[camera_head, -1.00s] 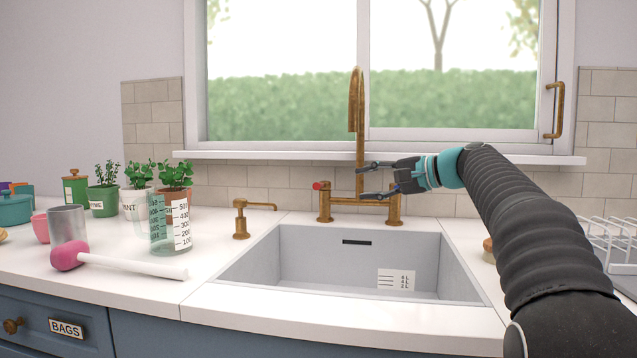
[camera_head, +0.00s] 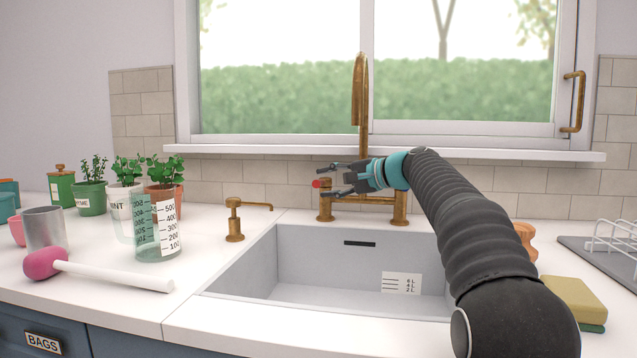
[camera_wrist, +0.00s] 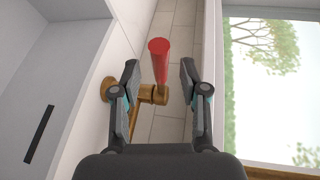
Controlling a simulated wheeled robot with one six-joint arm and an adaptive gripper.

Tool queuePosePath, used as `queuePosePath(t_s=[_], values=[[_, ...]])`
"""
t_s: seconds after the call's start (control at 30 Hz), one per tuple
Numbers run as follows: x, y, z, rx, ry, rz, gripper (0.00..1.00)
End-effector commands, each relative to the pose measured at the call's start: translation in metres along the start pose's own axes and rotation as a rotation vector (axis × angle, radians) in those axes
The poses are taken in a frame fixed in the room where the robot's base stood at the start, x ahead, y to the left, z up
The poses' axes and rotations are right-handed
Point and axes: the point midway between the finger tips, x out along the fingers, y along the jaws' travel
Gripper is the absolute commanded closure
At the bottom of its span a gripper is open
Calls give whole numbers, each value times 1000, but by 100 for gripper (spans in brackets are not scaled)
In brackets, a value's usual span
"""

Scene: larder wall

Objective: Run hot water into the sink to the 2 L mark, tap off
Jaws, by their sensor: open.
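The brass tap (camera_head: 361,110) stands behind the sink, with a tall curved spout. Its red-tipped hot handle (camera_head: 316,184) is on the left side. In the wrist view the red handle (camera_wrist: 159,62) stands between my two spread fingers, with gaps on both sides. My gripper (camera_head: 323,181) is open beside that handle; it also shows in the wrist view (camera_wrist: 159,80). The grey sink (camera_head: 310,244) looks empty, and I see no water from the spout. A white scale label (camera_head: 401,283) with litre marks is on its back wall. The tap's right-hand handle is not clearly visible.
A brass soap dispenser (camera_head: 234,222) stands left of the sink. Farther left are a glass measuring jug (camera_head: 158,232), a pink-headed mallet (camera_head: 115,275) and potted herbs (camera_head: 165,174). A sponge (camera_head: 572,298) and a dish rack (camera_head: 610,240) are at right. The window (camera_head: 460,90) is behind.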

Motion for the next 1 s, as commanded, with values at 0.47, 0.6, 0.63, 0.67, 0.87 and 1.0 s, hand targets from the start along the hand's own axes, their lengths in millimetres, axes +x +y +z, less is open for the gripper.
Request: queuePosePath(t_s=[0.47,0.6,0.63,0.67,0.87,1.0], values=[[33,0,0,1,0,0,56],[33,0,0,1,0,0,56],[33,0,0,1,0,0,59],[33,0,0,1,0,0,66],[33,0,0,1,0,0,100],[33,0,0,1,0,0,100]])
